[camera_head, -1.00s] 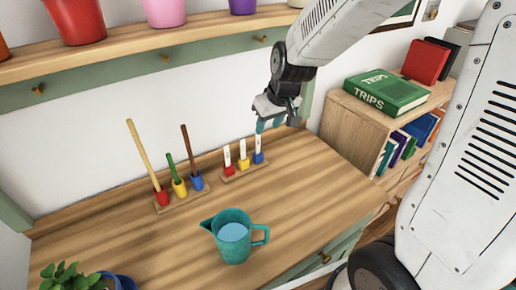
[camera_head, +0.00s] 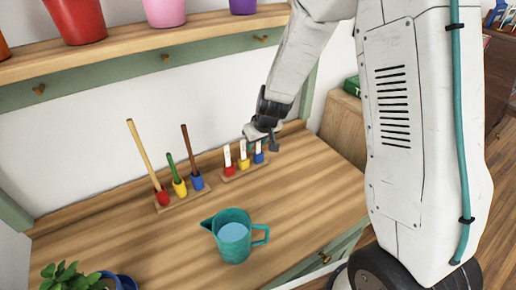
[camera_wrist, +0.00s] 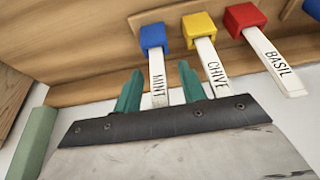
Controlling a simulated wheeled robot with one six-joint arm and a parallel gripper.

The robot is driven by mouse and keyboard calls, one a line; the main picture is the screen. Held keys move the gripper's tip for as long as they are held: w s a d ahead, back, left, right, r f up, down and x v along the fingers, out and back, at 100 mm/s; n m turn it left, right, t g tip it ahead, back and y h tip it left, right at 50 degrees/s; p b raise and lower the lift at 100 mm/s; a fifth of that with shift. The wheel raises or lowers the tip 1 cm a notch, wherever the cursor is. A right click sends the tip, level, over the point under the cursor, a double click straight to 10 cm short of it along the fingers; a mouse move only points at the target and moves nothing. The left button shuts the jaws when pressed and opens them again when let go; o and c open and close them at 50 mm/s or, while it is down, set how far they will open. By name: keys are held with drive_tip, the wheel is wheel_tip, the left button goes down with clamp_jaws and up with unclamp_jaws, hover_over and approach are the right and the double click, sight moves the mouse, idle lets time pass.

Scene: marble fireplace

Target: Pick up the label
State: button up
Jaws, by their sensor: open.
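Three white plant labels with coloured ends stand in a small wooden rack (camera_head: 246,171). In the wrist view they read MINT with a blue end (camera_wrist: 152,36), CHIVE with a yellow end (camera_wrist: 198,25) and BASIL with a red end (camera_wrist: 244,17). My gripper (camera_wrist: 160,74) is open. Its teal fingers lie on either side of the MINT label's white strip in that view; contact cannot be told. In the head view my gripper (camera_head: 263,134) is just above the blue-ended label, and its fingers are mostly hidden.
A rack (camera_head: 183,200) of wooden-handled tools stands left of the labels. A teal jug (camera_head: 233,240) stands in front on the wooden counter (camera_head: 130,235). A potted plant (camera_head: 68,278) is at front left. A shelf (camera_head: 150,42) with pots runs above.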

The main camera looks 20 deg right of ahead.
drive_tip(key=shift+f, duration=0.1)
clamp_jaws()
